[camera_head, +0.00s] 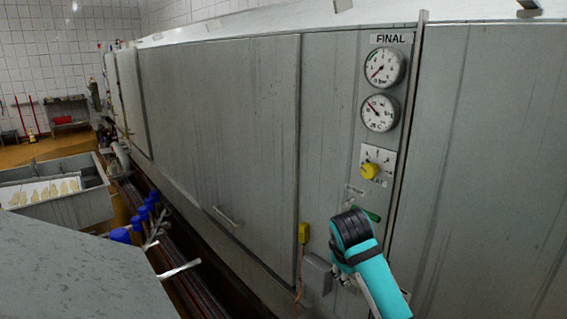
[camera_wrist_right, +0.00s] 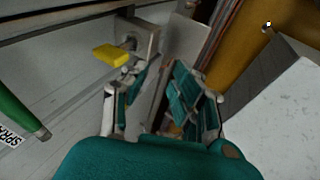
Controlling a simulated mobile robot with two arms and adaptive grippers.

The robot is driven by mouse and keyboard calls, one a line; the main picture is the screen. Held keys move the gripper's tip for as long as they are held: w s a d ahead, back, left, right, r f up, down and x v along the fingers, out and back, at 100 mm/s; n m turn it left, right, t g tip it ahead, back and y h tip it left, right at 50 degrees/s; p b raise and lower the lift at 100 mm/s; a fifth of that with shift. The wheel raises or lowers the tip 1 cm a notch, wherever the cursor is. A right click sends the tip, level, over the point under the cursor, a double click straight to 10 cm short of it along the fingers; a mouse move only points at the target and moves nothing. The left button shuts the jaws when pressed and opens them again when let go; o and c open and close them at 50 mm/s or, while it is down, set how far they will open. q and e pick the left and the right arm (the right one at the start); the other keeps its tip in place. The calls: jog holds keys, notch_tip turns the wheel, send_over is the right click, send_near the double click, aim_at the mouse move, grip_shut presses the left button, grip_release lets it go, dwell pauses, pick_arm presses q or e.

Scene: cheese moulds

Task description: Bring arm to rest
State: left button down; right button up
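My right arm, with black and teal parts, shows at the lower right of the head view in front of the grey machine wall (camera_head: 250,130). Its gripper (camera_head: 342,272) is only partly visible there, low against the wall. In the right wrist view the two teal-padded fingers of my right gripper (camera_wrist_right: 158,100) stand apart with nothing between them. A yellow switch handle (camera_wrist_right: 110,53) on a grey box lies beyond the left finger. My left arm and gripper are out of view.
A green handle (camera_wrist_right: 22,112) is close by. A door handle (camera_head: 226,217) juts from the wall. A metal trough (camera_head: 75,203) and blue valves (camera_head: 120,235) are at left.

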jog(key=s+f+m+g+y, duration=0.1)
jog(key=s+f+m+y, duration=0.1)
jog(key=s+f, duration=1.55)
jog(key=s+d+m+g, duration=0.1)
jog(key=s+d+m, duration=0.2)
jog(key=s, duration=1.9)
notch_tip(320, 180, down, 34)
jog(key=s+g+b, duration=0.1)
jog(key=b, duration=0.7)
jog(key=s+d+f+b, duration=0.1)
jog(key=s+f+b, duration=0.2)
jog(key=s+f, duration=0.5)
jog(key=s+d+f+g+b, duration=0.1)
jog(key=s+f+b, duration=0.2)
jog(key=s+f, duration=0.5)
notch_tip(320, 180, down, 7)
jog(key=shift+s+d+r, duration=0.1)
jog(key=shift+s+d, duration=0.15)
jog(key=shift+s, duration=0.15)
